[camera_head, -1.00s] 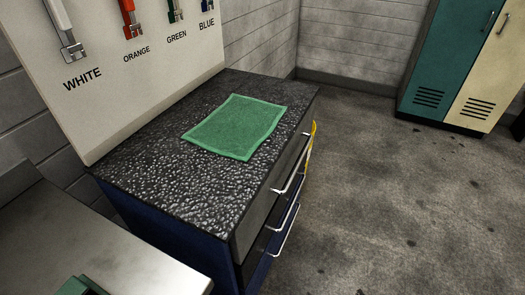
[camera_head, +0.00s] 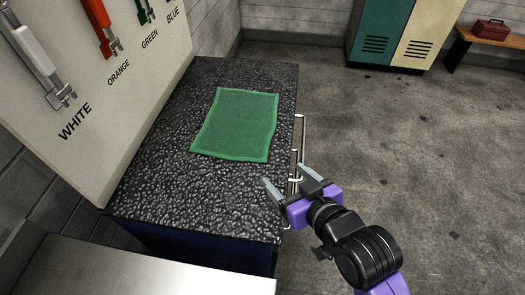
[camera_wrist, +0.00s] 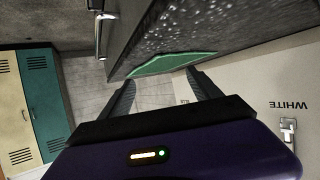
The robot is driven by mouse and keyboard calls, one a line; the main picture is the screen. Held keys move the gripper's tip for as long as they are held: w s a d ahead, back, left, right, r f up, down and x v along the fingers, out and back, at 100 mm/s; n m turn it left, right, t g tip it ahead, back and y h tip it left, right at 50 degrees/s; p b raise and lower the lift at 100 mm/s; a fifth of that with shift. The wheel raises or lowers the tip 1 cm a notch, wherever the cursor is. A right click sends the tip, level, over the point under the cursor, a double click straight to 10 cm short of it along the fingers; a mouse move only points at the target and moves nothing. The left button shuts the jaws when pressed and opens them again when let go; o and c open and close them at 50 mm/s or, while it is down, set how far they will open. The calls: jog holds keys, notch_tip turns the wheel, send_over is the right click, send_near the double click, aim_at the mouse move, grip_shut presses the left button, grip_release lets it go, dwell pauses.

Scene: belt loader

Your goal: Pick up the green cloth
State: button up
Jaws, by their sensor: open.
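The green cloth (camera_head: 237,124) lies flat on the speckled dark top of the drawer cabinet (camera_head: 170,190). In the wrist view the cloth (camera_wrist: 172,63) shows edge-on past my fingers. My gripper (camera_head: 288,178) is open and empty. In the head view it is by the cabinet's right edge, nearer the camera than the cloth and to its lower right. It is apart from the cloth.
A white board with labelled hanging tools (camera_head: 110,80) stands along the cabinet's left side. Drawer handles (camera_head: 298,150) stick out on the right, close to my gripper. A metal surface (camera_head: 120,272) is in front. Lockers (camera_head: 405,30) and a bench (camera_head: 488,38) with a red toolbox (camera_head: 491,29) stand far back. The floor at right is clear.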

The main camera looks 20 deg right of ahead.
aim_at(270, 170)
jog(key=shift+w+r, duration=0.1)
jog(key=shift+w, duration=0.35)
jog(key=b+x, duration=0.2)
jog(key=x, duration=0.1)
jog(key=b+x, duration=0.2)
jog(key=x, duration=0.2)
jog(key=shift+s+f, duration=0.1)
jog(key=shift+f, duration=0.2)
jog(key=shift+w, duration=0.4)
jog(key=shift+x, duration=0.95)
jog(key=shift+f, duration=0.1)
jog(key=shift+w+f, duration=0.1)
jog(key=shift+w, duration=0.1)
grip_shut()
jog(key=shift+f, duration=0.1)
